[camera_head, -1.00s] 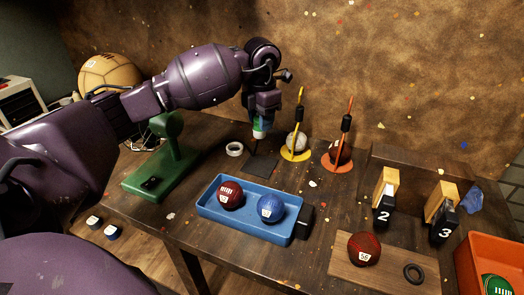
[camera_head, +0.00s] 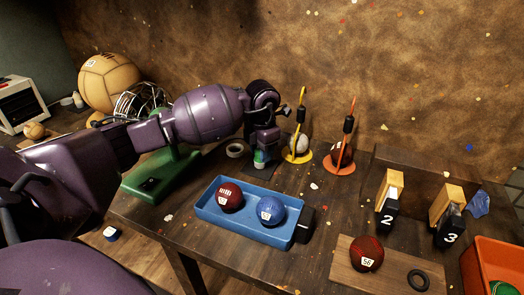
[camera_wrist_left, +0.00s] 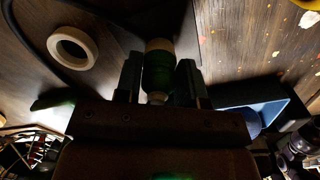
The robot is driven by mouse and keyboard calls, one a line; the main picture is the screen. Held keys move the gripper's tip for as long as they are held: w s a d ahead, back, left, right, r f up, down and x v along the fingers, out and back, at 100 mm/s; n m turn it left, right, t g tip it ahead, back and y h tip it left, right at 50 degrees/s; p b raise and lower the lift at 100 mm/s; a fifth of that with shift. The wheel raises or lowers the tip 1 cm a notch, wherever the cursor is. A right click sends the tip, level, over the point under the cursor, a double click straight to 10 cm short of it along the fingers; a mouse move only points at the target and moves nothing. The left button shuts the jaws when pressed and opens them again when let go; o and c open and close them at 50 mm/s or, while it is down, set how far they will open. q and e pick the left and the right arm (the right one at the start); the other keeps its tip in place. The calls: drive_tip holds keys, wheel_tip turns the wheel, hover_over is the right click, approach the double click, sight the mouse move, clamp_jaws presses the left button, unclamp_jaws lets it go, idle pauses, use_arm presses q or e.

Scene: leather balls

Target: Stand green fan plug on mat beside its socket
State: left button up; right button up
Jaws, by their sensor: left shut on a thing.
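My left gripper (camera_head: 261,157) is shut on the green fan plug (camera_head: 260,161), a small green cylinder with a pale end. The plug also shows between the fingers in the left wrist view (camera_wrist_left: 157,70). It is held upright, low over the small dark mat (camera_head: 250,172); I cannot tell whether it touches the mat. The green fan (camera_head: 157,178), with its flat base, stands to the left, partly behind my arm. I cannot make out the socket clearly. My right gripper is not in view.
A white ring (camera_head: 235,150) lies left of the mat. A blue tray (camera_head: 243,235) with a red and a blue ball is in front. Yellow (camera_head: 299,157) and orange (camera_head: 338,166) stands with upright rods are to the right. A black cable (camera_wrist_left: 35,50) runs near the ring.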

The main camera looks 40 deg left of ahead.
use_arm(q)
drive_tip(key=o, duration=1)
drive_tip(key=shift+f, duration=0.1)
drive_tip(key=shift+r, duration=0.6)
wheel_tip(320, 180, up, 10)
drive_tip(key=shift+s+d+f+p, duration=0.1)
drive_tip(key=shift+d+p, duration=0.05)
drive_tip(key=shift+p, duration=0.55)
drive_tip(key=shift+r, duration=0.65)
